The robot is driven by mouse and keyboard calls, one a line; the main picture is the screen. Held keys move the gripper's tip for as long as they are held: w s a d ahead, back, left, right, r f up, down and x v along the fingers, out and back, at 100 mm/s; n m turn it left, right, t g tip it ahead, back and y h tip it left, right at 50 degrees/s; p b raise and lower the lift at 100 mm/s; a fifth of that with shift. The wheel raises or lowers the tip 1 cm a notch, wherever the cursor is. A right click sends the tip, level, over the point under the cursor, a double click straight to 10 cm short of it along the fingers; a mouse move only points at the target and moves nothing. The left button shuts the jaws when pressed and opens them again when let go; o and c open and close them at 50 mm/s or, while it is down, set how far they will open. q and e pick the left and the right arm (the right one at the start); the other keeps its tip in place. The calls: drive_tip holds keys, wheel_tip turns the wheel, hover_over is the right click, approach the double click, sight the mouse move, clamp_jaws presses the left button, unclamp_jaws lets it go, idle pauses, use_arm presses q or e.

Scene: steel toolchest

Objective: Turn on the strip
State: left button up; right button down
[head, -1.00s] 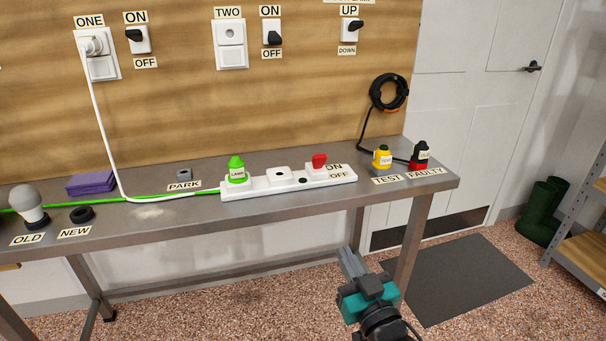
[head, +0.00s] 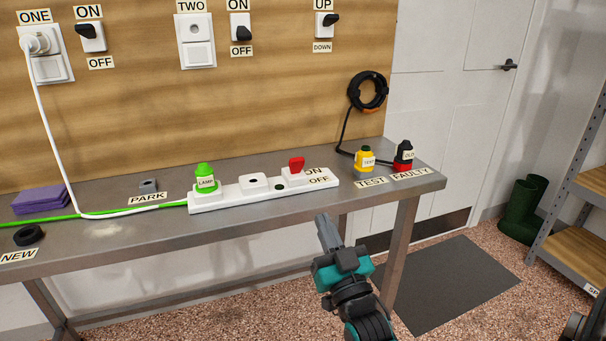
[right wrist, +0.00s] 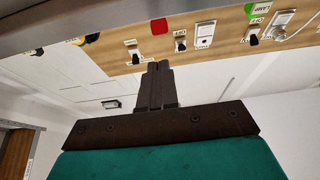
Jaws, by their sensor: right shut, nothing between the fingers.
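The white power strip (head: 232,195) lies along the front of the steel workbench. A green plug labelled LAMP (head: 205,180) sits in its left end. A red switch (head: 296,166) stands up near its right end, beside ON and OFF labels; I cannot tell which way it is set. The red switch (right wrist: 158,26) and the green plug (right wrist: 262,10) also show past the bench edge in the right wrist view. My right gripper (head: 327,222) is shut and empty, in front of the bench edge, apart from the strip. My left gripper is out of view.
The bench's front edge (head: 250,221) lies between my right gripper and the strip. Yellow TEST (head: 365,160) and red-black FAULTY (head: 403,158) plugs stand right of the strip. A white cord (head: 60,140) runs down from socket ONE (head: 42,52).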

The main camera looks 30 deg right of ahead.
sight(299, 162)
drive_tip(key=b+x, duration=0.1)
drive_tip(key=x, duration=1.2)
drive_tip(key=shift+w, duration=0.15)
